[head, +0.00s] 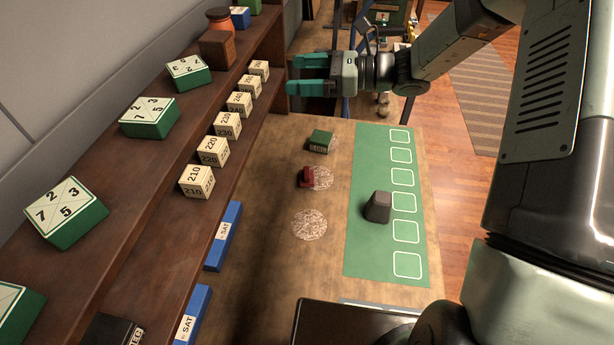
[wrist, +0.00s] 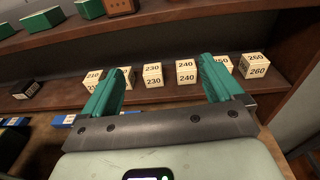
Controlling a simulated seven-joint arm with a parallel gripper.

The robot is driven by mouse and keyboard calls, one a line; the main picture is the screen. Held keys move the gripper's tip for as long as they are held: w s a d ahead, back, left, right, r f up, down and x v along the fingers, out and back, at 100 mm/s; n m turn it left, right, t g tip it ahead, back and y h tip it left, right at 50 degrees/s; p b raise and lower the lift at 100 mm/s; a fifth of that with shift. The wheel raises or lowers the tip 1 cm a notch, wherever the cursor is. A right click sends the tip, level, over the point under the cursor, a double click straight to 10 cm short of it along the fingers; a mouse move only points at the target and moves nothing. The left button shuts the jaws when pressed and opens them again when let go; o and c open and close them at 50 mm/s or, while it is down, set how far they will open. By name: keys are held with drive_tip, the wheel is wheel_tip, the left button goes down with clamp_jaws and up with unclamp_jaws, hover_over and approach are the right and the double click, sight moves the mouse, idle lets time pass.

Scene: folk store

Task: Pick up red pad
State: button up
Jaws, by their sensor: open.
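A small red object (head: 306,177), which looks like the red pad, sits on the wooden table at the left edge of a pale patterned disc (head: 323,178). It does not show in the wrist view. My gripper (head: 291,74) is open and empty, above the far end of the table and beyond the red object, with its green fingers pointing left toward the shelf. In the wrist view my gripper (wrist: 164,68) shows both fingers spread apart, facing the shelf with numbered blocks.
A green block (head: 320,140) lies beyond the red object, and a bare patterned disc (head: 309,224) lies nearer. A dark grey block (head: 378,207) stands on the green mat (head: 372,255) to the right.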

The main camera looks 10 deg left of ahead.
drive_tip(key=w+d+f+h, duration=0.1)
drive_tip(key=w+d+f, duration=0.1)
drive_tip(key=f, duration=0.4)
drive_tip(key=w+d+f+h, duration=0.1)
drive_tip(key=d+f, duration=0.2)
drive_tip(key=f, duration=0.4)
drive_tip(key=n+g+h, duration=0.1)
drive_tip(key=g+h, duration=0.1)
approach(310, 173)
drive_tip(key=shift+w+a+f, duration=0.1)
drive_tip(key=shift+w+f, duration=0.05)
drive_tip(key=shift+f, duration=0.45)
drive_tip(key=shift+s+a+f+n, duration=0.2)
drive_tip(key=shift+a+n, duration=0.1)
drive_tip(key=shift+a, duration=0.1)
drive_tip(key=x, duration=0.9)
drive_tip(key=shift+a+r, duration=0.15)
drive_tip(key=shift+a, duration=0.25)
drive_tip(key=c, duration=1)
